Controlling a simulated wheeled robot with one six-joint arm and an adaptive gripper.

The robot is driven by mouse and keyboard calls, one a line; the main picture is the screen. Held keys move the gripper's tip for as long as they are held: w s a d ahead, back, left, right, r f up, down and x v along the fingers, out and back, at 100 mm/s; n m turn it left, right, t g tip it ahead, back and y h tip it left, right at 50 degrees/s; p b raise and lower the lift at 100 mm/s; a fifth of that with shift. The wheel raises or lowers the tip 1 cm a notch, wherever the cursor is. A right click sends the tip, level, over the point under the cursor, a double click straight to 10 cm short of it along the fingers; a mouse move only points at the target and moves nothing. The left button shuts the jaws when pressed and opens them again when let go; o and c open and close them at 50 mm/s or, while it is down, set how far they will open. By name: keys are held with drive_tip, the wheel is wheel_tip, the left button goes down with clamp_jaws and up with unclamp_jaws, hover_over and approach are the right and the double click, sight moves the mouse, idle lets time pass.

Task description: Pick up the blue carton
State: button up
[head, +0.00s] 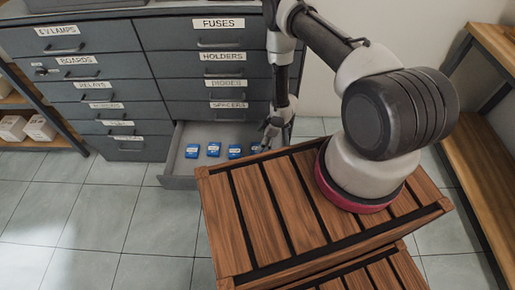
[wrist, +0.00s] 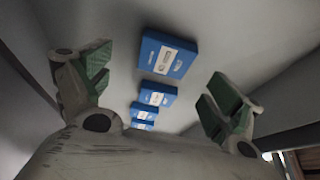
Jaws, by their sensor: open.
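Several small blue cartons with white labels lie in a row in an open drawer (head: 178,155) at the bottom of the cabinet. In the head view, the rightmost blue carton (head: 256,148) is closest to my gripper (head: 270,133). Which carton the task means, I cannot tell. In the wrist view, my gripper (wrist: 157,85) is open, with green pads on both fingers and nothing between them. The largest, nearest blue carton (wrist: 168,54) shows beyond and between the fingers, apart from them. The others recede below it, the last partly hidden by my gripper's body.
The grey cabinet (head: 110,65) has labelled drawers, all shut but the open one. Its walls stand close around my gripper. A wooden shelf (head: 480,160) stands at the right. White boxes (head: 38,128) sit on a rack at the left. Tiled floor (head: 100,220) is clear at the left.

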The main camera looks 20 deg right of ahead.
drive_tip(key=x, duration=0.5)
drive_tip(key=shift+s+a+f, duration=0.15)
drive_tip(key=shift+s+f, duration=0.05)
drive_tip(key=shift+s, duration=0.1)
drive_tip(key=c, duration=0.9)
